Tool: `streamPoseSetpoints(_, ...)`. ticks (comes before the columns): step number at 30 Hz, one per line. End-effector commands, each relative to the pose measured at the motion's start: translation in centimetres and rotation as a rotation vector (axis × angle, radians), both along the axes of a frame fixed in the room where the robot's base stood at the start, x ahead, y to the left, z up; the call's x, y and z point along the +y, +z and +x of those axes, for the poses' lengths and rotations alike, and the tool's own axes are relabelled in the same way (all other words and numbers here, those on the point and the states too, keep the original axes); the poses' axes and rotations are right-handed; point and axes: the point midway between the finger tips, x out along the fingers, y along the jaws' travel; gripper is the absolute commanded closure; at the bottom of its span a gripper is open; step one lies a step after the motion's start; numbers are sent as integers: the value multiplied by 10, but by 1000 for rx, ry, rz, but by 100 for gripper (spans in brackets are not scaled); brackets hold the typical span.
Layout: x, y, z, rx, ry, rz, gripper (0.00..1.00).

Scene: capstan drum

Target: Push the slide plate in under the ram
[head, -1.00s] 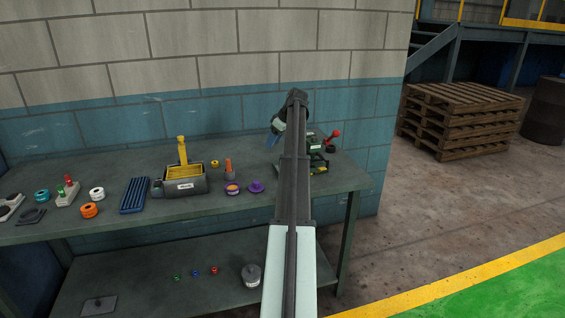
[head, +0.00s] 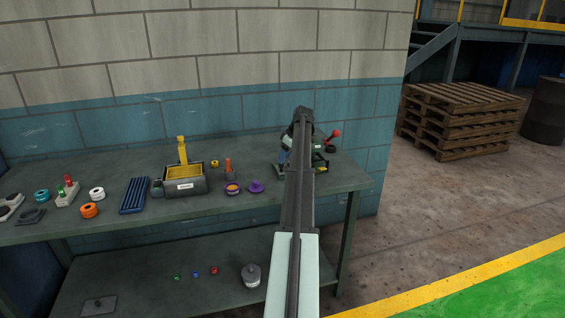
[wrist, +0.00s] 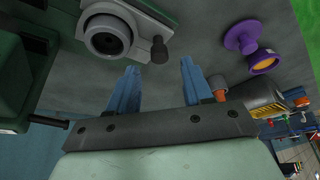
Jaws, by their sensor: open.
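The green press (head: 318,152) with a red-knobbed lever (head: 334,133) stands at the right end of the bench, partly hidden behind my arm. In the wrist view its green body (wrist: 40,58) fills the left, and a round grey part (wrist: 108,40) shows at the top. I cannot tell whether that part is the ram. I cannot clearly make out the slide plate in either view. My gripper (wrist: 158,82) has its two blue fingers apart with nothing between them, close beside the press. In the head view only a bit of blue finger shows left of my arm.
A ribbed blue tray (head: 134,195) lies farther left. The bench front (head: 215,208) is clear.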

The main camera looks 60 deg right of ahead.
Motion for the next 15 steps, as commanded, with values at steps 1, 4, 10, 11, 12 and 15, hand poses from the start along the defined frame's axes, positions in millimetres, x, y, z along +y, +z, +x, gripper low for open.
streamPoseSetpoints(1, 0, -8, 3, 1, 0, 1, 50)
streamPoseSetpoints(4, 0, -18, 7, 0, 0, 0, 50)
streamPoseSetpoints(10, 0, -31, 13, 0, -1, 0, 50)
streamPoseSetpoints(11, 0, -32, 13, 0, -1, 0, 50)
streamPoseSetpoints(12, 0, -33, 13, 0, -1, -1, 50)
streamPoseSetpoints(15, 0, -34, 14, 0, 0, -1, 50)
